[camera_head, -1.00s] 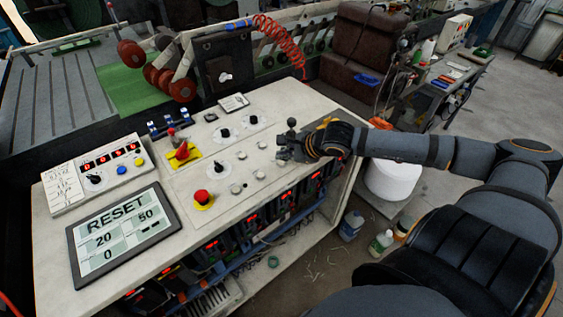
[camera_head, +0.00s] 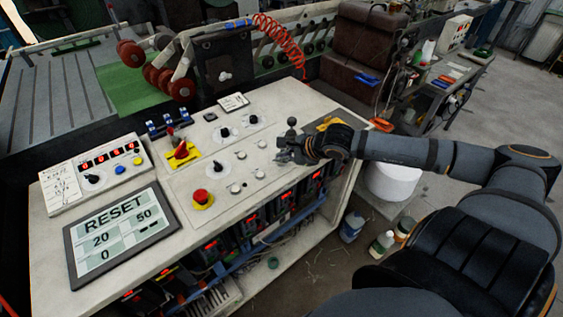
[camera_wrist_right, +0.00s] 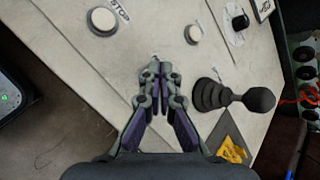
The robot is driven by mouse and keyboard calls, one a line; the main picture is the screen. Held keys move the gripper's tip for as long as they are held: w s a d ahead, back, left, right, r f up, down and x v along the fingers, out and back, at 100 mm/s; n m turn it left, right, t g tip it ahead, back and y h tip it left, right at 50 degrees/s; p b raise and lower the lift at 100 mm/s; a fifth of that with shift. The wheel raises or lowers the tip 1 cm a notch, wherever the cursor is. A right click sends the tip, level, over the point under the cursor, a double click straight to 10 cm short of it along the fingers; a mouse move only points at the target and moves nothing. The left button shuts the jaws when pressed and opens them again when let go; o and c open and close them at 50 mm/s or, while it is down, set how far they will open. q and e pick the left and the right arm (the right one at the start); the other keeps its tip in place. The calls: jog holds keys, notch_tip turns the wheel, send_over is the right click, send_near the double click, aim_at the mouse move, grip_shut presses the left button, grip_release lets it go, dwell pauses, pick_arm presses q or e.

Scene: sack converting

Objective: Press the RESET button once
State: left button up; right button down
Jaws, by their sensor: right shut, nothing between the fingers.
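My right gripper (camera_head: 281,157) is shut and empty over the right part of the white console top, beside a black joystick (camera_head: 291,124). In the head view several white buttons (camera_head: 259,173) sit left of the gripper. I cannot read which one is RESET. A screen (camera_head: 124,228) shows "RESET", 20, 50 and 0. My left gripper is not in view.
A red mushroom button (camera_head: 202,197) and a red switch on a yellow plate (camera_head: 181,152) stand left of the buttons. A counter box (camera_head: 95,170) with blue and yellow buttons is at the left. Black knobs (camera_head: 222,134) rise behind.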

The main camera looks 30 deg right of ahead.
jog(key=shift+f, duration=0.25)
jog(key=shift+r, duration=0.1)
dwell(0.4)
jog(key=shift+r+p, duration=0.7)
jog(key=shift+r, duration=0.05)
notch_tip(320, 180, up, 5)
jog(key=p, duration=0.5)
jog(key=shift+r, duration=0.1)
dwell(0.5)
